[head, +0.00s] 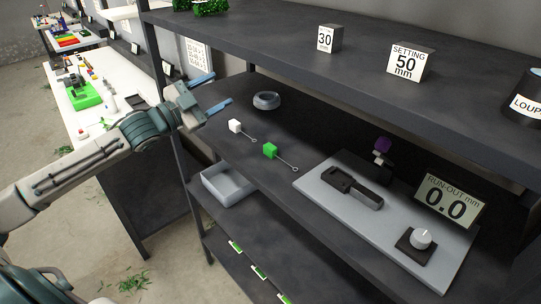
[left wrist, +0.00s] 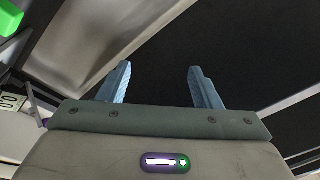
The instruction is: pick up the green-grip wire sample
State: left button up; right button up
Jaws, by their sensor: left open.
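The green-grip wire sample (head: 270,151) lies on the dark middle shelf in the head view, a green cube with a thin wire ending in a small loop to its lower right. A similar white-grip sample (head: 235,126) lies to its left. My left gripper (head: 218,90) is open and empty, up and to the left of both samples, near the left end of the shelf. In the left wrist view its two blue fingers (left wrist: 156,85) stand wide apart with nothing between them. My right gripper does not show.
A grey ring (head: 266,100) lies behind the samples. The upper shelf (head: 270,40) overhangs the back. A grey bin (head: 228,187) sits below.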

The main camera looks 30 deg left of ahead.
pick_arm(q)
jog(key=s+d+r+m+g+h+b, duration=0.25)
jog(key=s+d+m+g+h, duration=0.35)
jog(key=d+m+h, duration=0.7)
jog(key=m+y+b, duration=0.4)
jog(key=m+y, duration=1)
jog(key=y, duration=0.2)
send_near(270, 146)
jog(key=shift+w+d+f+t, duration=0.15)
jog(key=shift+d+f+t, duration=0.2)
jog(key=shift+f, duration=0.2)
jog(key=shift+p+x, duration=0.65)
jog(key=shift+x, duration=0.85)
jog(key=shift+p+x, duration=0.3)
jog(key=shift+x, duration=0.7)
jog(key=shift+w+d+f+p, duration=0.15)
jog(key=shift+w+p, duration=0.25)
jog(key=shift+p, duration=0.2)
jog(key=p+x, duration=0.2)
jog(key=x, duration=0.1)
jog(key=shift+w, duration=0.15)
jog(key=shift+w+d+f, duration=0.15)
jog(key=shift+w+f, duration=0.15)
jog(key=shift+w, duration=0.15)
